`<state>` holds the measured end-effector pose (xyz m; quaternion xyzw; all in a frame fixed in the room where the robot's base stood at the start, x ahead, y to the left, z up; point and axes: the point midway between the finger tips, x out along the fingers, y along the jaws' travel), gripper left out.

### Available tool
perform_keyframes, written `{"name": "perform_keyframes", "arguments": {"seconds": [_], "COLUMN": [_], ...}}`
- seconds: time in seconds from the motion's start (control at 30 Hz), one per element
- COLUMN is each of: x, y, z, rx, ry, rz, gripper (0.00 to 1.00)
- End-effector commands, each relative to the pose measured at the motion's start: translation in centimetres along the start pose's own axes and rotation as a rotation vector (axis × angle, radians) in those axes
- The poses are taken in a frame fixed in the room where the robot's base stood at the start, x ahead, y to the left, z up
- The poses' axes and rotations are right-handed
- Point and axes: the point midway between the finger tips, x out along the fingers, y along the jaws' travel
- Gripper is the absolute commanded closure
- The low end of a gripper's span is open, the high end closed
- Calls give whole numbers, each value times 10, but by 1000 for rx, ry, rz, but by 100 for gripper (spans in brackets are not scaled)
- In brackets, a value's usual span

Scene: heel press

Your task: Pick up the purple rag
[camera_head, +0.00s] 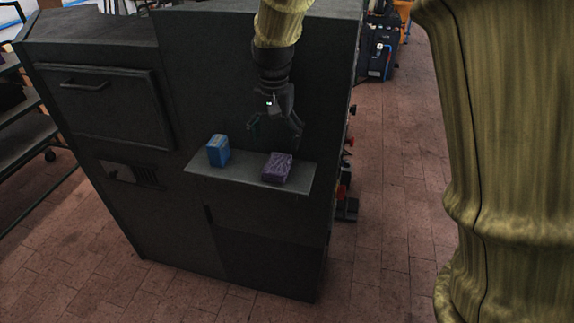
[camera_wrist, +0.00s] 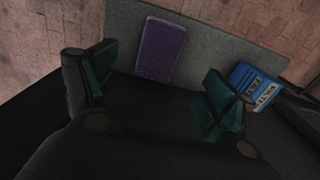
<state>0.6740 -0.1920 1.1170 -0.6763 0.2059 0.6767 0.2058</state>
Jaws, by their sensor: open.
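The purple rag (camera_head: 277,168) is a folded block lying on the right part of a grey shelf (camera_head: 240,178) on the front of a dark machine. It also shows in the wrist view (camera_wrist: 161,50), beyond and between my fingers. My gripper (camera_head: 273,128) is open and empty, above the shelf and close to the machine's face. In the wrist view its green-padded fingers (camera_wrist: 162,95) stand apart, with a gap between them and the rag.
A blue box (camera_head: 218,150) stands on the shelf left of the rag; in the wrist view it is beside the right finger (camera_wrist: 254,87). The dark machine (camera_head: 180,120) rises behind the shelf. Brick floor (camera_head: 398,190) lies open to the right.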

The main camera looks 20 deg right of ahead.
Motion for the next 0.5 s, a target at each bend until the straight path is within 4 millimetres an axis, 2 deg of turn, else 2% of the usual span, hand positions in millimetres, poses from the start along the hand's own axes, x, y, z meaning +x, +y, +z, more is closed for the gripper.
{"name": "perform_keyframes", "arguments": {"seconds": [0.2,0.5], "x": [26,40], "y": [1,2], "z": [0,-1], "rx": [2,3], "ry": [-1,-1], "rz": [0,0], "gripper": [16,16]}}
